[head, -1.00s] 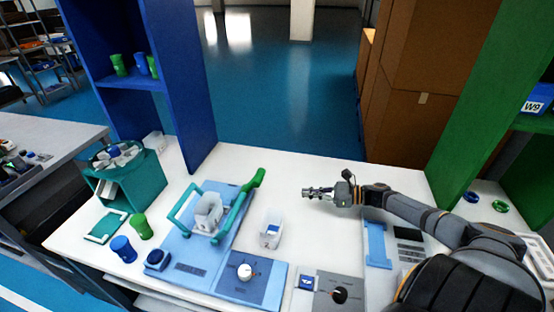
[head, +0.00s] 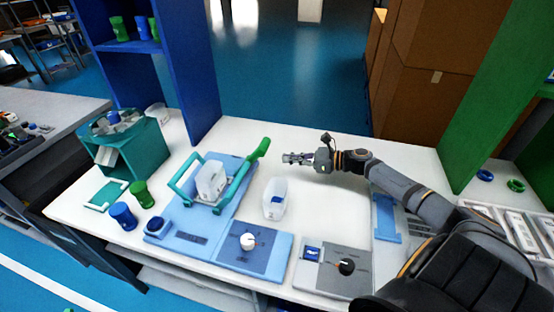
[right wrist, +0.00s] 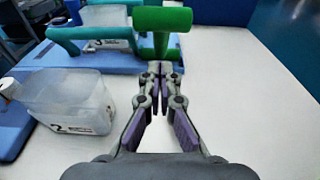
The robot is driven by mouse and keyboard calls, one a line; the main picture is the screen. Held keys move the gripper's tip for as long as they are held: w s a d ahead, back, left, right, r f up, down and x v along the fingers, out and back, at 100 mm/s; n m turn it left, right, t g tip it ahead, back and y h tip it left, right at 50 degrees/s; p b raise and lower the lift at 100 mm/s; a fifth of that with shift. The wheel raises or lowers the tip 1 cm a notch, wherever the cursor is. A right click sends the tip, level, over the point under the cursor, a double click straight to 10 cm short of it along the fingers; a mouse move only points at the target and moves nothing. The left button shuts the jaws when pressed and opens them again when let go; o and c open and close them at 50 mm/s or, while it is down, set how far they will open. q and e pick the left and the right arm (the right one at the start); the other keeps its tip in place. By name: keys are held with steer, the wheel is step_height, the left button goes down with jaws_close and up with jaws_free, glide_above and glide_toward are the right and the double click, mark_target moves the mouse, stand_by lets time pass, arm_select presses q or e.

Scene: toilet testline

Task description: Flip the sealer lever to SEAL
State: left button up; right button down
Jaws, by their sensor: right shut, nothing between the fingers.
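The sealer (head: 215,215) is a light blue base with a teal lever frame (head: 236,178). The lever ends in a green handle (head: 260,148), at the right of the frame in the head view. In the right wrist view the green handle (right wrist: 163,20) lies straight ahead of the fingertips. My right gripper (head: 285,158) is shut and empty, just to the right of the handle. Its fingertips (right wrist: 160,70) look close to the handle; I cannot tell whether they touch. A white container (head: 211,180) sits inside the lever frame. My left gripper is not in view.
A clear bin (head: 274,198) stands right of the sealer, also in the right wrist view (right wrist: 72,102). A dial panel (head: 335,268) is at the front. Blue (head: 123,216) and green (head: 142,194) cups stand left. The tabletop behind the gripper is clear.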

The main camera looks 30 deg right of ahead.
mark_target(255, 156)
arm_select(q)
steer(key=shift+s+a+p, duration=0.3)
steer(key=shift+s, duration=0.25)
arm_select(e)
steer(key=w+a+r, duration=0.2)
steer(key=w+a, duration=0.1)
steer(key=shift+w, duration=0.25)
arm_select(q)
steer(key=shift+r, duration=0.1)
arm_select(e)
steer(key=shift+r, duration=0.15)
